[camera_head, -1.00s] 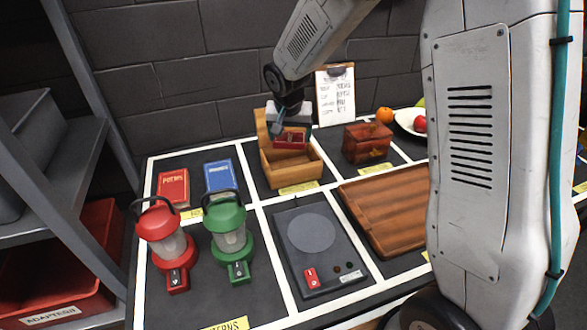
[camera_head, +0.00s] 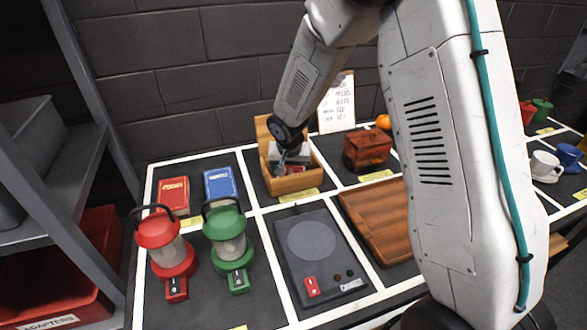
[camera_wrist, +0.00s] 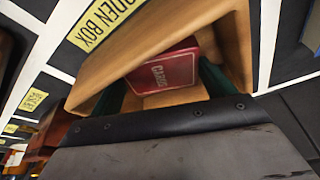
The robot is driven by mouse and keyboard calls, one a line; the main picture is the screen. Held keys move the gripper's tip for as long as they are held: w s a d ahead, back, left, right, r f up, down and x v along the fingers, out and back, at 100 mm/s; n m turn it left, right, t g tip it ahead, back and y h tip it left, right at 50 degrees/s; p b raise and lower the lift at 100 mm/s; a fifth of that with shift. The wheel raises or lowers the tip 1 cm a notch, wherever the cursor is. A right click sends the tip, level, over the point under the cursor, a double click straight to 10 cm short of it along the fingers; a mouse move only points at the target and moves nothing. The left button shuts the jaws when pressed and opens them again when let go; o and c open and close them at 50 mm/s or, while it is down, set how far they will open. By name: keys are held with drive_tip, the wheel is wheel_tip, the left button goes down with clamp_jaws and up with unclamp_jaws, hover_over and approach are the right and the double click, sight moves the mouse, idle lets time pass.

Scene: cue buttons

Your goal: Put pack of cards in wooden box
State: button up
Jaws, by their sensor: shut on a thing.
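The wooden box (camera_head: 292,184) stands open at the back of the table, its lid (camera_head: 263,132) raised behind it. My gripper (camera_head: 287,167) reaches down into the box opening and is shut on the red pack of cards (camera_head: 294,170). In the wrist view the pack (camera_wrist: 163,72), with lettering reading "CARDS", sits between the dark green fingers and within the box walls (camera_wrist: 150,45). The gripper body hides part of the pack and the box interior. I cannot tell whether the pack touches the box floor.
A dark reddish wooden box (camera_head: 367,150) stands just to the right. Red (camera_head: 173,195) and blue (camera_head: 221,184) books lie to the left. Red (camera_head: 164,245) and green (camera_head: 229,235) lanterns, a hotplate (camera_head: 318,250) and a wooden board (camera_head: 380,215) are in front. A clipboard (camera_head: 336,105) stands behind.

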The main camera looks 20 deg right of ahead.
drive_tip(key=shift+f, duration=0.15)
drive_tip(key=o, duration=0.8)
drive_tip(key=v, duration=1.3)
drive_tip(key=s+d+r+n, duration=0.2)
drive_tip(key=s+d+r, duration=0.2)
drive_tip(key=s+r, duration=0.85)
drive_tip(key=s+d+n+g+y, duration=0.1)
drive_tip(key=s+d+n+g, duration=0.1)
drive_tip(key=s, duration=2)
drive_tip(key=shift+r, duration=0.4)
drive_tip(key=shift+w, duration=0.1)
